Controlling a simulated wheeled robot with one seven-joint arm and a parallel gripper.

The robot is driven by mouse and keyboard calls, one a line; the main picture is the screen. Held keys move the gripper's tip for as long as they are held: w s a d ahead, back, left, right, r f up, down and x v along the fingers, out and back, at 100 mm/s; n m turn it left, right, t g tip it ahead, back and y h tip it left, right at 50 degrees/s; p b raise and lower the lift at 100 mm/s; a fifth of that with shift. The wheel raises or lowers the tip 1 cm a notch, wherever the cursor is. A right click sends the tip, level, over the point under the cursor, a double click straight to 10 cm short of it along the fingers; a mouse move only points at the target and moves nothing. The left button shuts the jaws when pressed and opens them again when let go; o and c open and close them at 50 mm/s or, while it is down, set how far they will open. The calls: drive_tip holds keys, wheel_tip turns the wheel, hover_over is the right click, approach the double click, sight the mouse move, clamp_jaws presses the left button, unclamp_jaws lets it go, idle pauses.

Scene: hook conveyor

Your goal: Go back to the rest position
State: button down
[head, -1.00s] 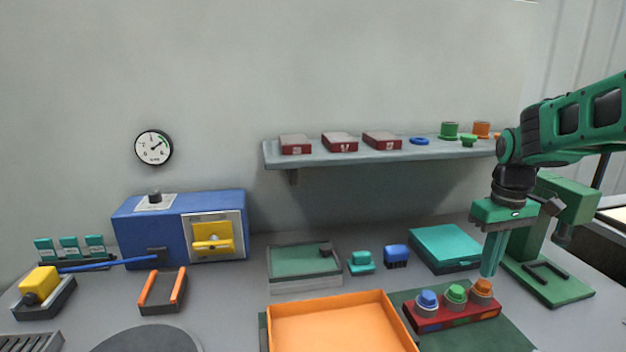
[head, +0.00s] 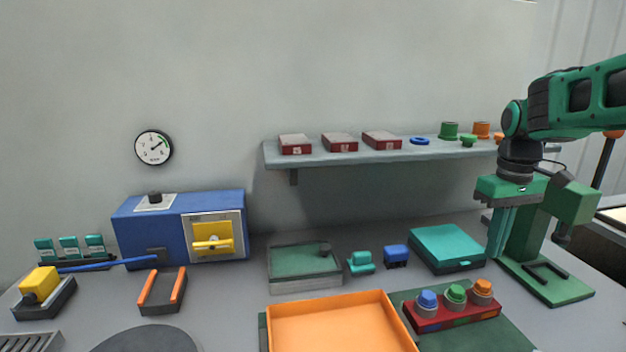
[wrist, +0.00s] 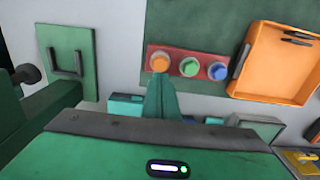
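My gripper (head: 495,256) hangs fingers down at the right of the head view, above the table. It is left of the green press-like stand and behind the button block. In the wrist view its fingers (wrist: 161,82) stand close together, with nothing seen between them. The red button block (head: 450,318) below carries a blue, a green and an orange button. No mark of a rest position is seen.
The green stand (head: 570,286) is close on the right. A teal box (head: 446,244) lies left of the gripper, and an orange tray (head: 340,300) is further forward. A wall shelf (head: 350,157) holds several red boxes and small parts. A blue machine (head: 150,230) stands left.

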drive_tip(key=s+d+f+m, duration=0.1)
drive_tip(key=s+f+m, duration=0.2)
drive_tip(key=s, duration=0.5)
drive_tip(key=s+d+f+m, duration=0.1)
drive_tip(key=s+f+m, duration=0.1)
drive_tip(key=s, duration=0.7)
drive_tip(key=s+d+f+m, duration=0.1)
drive_tip(key=s+f+m, duration=0.2)
drive_tip(key=s, duration=0.6)
drive_tip(key=shift+f+m, duration=0.3)
drive_tip(key=shift+f, duration=0.1)
drive_tip(key=shift+d, duration=0.1)
drive_tip(key=shift+w+f, duration=0.35)
drive_tip(key=shift+w, duration=0.4)
drive_tip(key=shift+s+r, duration=0.1)
